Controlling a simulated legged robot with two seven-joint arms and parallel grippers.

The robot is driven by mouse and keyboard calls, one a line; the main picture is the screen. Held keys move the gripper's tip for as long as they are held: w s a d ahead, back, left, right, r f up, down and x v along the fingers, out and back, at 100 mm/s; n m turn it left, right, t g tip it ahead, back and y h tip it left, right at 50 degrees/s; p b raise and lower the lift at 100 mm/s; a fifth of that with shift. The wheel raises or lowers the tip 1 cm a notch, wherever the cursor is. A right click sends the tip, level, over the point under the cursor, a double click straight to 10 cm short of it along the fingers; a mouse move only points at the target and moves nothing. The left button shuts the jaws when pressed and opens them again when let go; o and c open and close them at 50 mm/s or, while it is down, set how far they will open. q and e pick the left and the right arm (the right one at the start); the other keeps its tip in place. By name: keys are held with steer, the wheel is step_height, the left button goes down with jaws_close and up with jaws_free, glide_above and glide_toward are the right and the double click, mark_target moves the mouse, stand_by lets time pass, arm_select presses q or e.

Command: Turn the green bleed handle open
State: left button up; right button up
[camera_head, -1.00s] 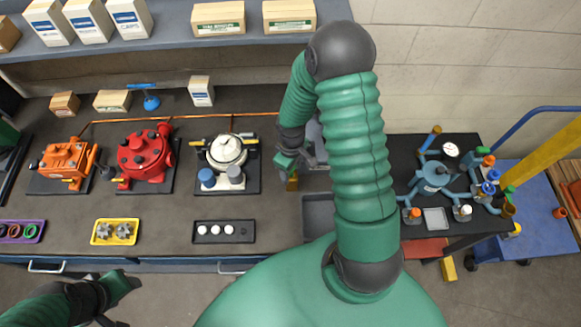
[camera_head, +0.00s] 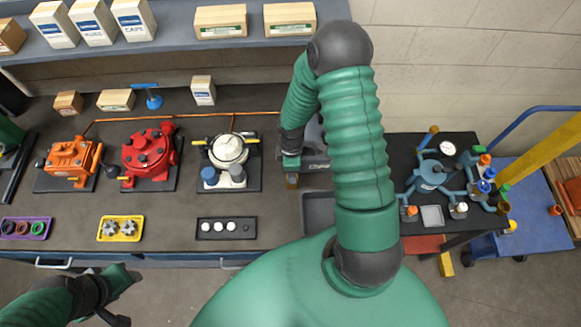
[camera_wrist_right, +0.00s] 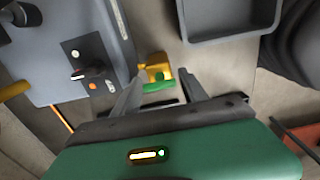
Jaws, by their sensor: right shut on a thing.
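The green bleed handle (camera_wrist_right: 158,87) sits on a brass-yellow valve body (camera_wrist_right: 156,66) in the right wrist view. My right gripper (camera_wrist_right: 161,82) has one finger on each side of the handle and is shut on it. In the head view my right gripper (camera_head: 291,164) is over the bench just right of the cream motor. The brass fitting (camera_head: 292,181) shows below it, and the handle is hidden there. My left gripper (camera_head: 125,285) hangs in front of the bench at lower left, away from the motors; its fingers are unclear.
Orange (camera_head: 68,160), red (camera_head: 149,154) and cream (camera_head: 228,150) motors stand on the bench. Purple (camera_head: 47,230), yellow (camera_head: 119,239) and black (camera_head: 204,239) trays lie in front. A grey bin (camera_wrist_right: 229,33) is close beside the valve. A blue pump assembly (camera_head: 433,175) is at right.

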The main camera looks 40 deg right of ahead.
steer(key=shift+w+d+r, duration=0.1)
steer(key=shift+w+d, duration=0.05)
steer(key=o, duration=1.2)
steer(key=shift+o, duration=0.9)
steer(key=shift+r, duration=0.1)
